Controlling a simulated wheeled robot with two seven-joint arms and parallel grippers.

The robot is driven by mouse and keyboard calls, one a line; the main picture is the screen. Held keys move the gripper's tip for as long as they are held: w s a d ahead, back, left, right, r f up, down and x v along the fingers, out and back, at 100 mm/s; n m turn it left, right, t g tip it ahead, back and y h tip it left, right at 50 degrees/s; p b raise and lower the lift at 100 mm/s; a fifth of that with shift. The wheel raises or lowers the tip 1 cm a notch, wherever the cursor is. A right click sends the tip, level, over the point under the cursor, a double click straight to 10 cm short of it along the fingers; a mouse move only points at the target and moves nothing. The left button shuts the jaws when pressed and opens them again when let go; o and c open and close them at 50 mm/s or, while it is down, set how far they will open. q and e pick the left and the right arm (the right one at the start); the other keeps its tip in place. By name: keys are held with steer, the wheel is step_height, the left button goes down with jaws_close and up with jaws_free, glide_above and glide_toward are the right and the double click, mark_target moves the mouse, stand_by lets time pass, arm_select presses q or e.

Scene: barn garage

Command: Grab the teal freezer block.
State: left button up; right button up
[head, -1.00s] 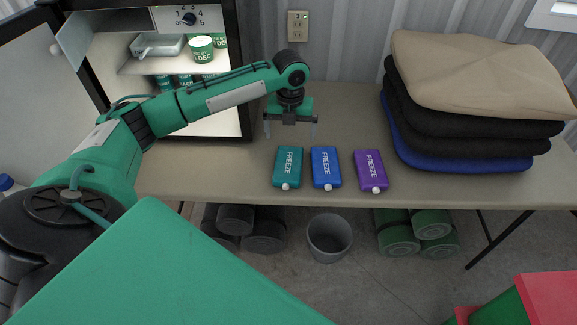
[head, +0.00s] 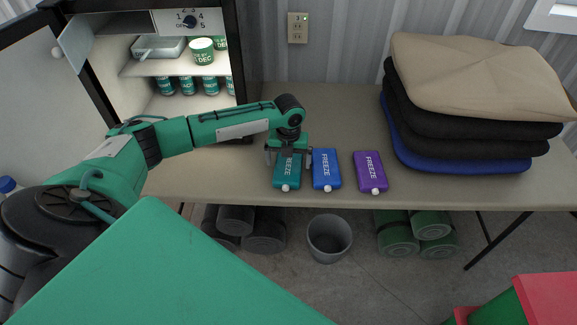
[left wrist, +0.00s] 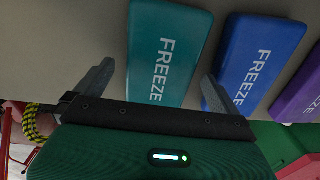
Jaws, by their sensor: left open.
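The teal freezer block (head: 286,176) lies flat on the table, its white cap toward the front edge. Its far part is hidden under my left gripper (head: 288,155) in the head view. In the left wrist view the teal block (left wrist: 168,50) lies between the lines of the two open fingers (left wrist: 158,88), with the right finger close to the gap before the blue block. The left gripper is open and empty, just over the block's far end. I cannot tell whether the fingers touch it. My right gripper is not in view.
A blue freezer block (head: 326,169) lies close to the right of the teal one, and a purple block (head: 370,172) beyond it. Stacked cushions (head: 475,90) fill the table's right side. An open fridge (head: 185,70) with cups stands at left. A grey bin (head: 329,238) stands below.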

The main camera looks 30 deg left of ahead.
arm_select(q)
steer(key=shift+f, duration=0.7)
steer(key=c, duration=1.3)
steer(key=shift+r, duration=0.1)
